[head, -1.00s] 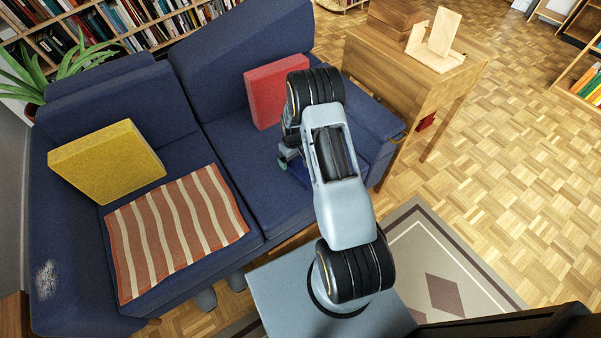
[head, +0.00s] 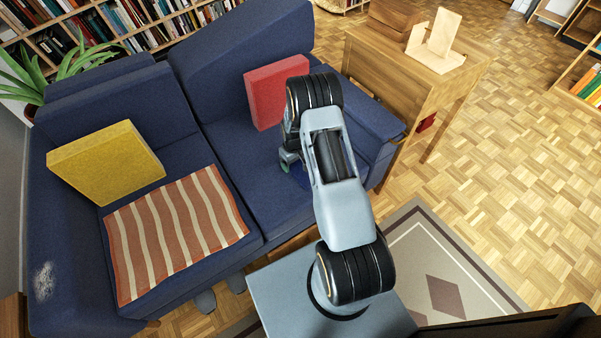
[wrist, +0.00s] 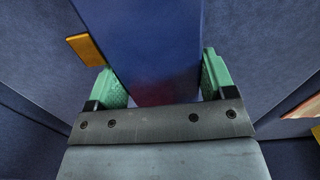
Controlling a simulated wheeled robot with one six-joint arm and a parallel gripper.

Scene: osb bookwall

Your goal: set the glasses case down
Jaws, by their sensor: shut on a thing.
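A smooth dark blue glasses case (wrist: 155,45) fills the space between the green fingers of my gripper (wrist: 158,65) in the wrist view. A small orange tab (wrist: 86,50) shows at its left side. The gripper is shut on the case. In the head view, my gripper (head: 288,163) is over the right seat of the blue sofa (head: 262,190), in front of the red cushion. My arm hides most of the case there. I cannot tell whether the case touches the seat.
The red cushion (head: 262,95) leans on the backrest close to my arm. A striped cloth (head: 175,235) and a yellow cushion (head: 105,165) are on the left seat. A wooden side table (head: 400,75) stands beyond the right armrest. Some right-seat surface left of my gripper is clear.

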